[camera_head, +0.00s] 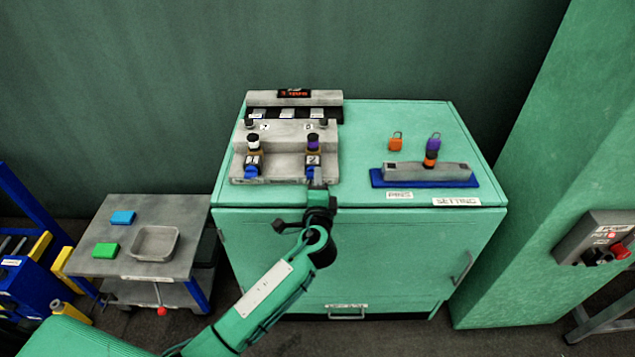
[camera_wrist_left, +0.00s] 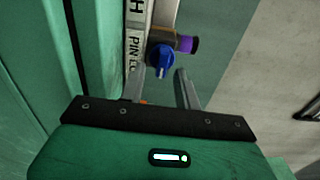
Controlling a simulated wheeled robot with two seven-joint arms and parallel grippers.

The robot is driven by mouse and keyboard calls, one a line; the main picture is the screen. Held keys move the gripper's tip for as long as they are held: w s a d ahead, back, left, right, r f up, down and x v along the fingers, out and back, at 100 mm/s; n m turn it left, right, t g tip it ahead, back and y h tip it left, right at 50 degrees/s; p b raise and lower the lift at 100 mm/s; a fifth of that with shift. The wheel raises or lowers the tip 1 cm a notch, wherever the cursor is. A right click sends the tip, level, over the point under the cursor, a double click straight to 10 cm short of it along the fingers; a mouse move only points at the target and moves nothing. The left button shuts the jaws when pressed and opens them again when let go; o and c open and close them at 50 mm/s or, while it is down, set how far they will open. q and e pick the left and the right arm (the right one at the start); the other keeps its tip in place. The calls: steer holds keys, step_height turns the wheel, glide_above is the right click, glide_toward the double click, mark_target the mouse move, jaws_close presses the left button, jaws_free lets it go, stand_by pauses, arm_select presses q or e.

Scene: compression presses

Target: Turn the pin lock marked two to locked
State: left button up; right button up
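The pin lock marked two (camera_head: 313,160) is on the front right of the grey fixture, with a purple-topped pin (camera_head: 313,140) standing in it. Its blue knob (camera_head: 309,173) faces front, partly hidden by my gripper in the head view. My left gripper (camera_head: 316,186) is right in front of this knob. In the left wrist view, the blue knob (camera_wrist_left: 160,60) lies at the tips of my open left gripper (camera_wrist_left: 161,77), roughly between the two fingers. I cannot tell whether they touch it. My right gripper is not in view.
A grey side table (camera_head: 185,215) stands left.

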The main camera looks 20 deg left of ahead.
arm_select(q)
steer(key=shift+s+d, duration=0.1)
steer(key=shift+s, duration=0.35)
steer(key=b+v, duration=0.2)
steer(key=v, duration=1.1)
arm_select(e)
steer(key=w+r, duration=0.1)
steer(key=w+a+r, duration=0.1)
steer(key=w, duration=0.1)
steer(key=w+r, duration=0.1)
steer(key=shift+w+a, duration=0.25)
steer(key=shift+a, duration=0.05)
arm_select(q)
steer(key=shift+w, duration=0.1)
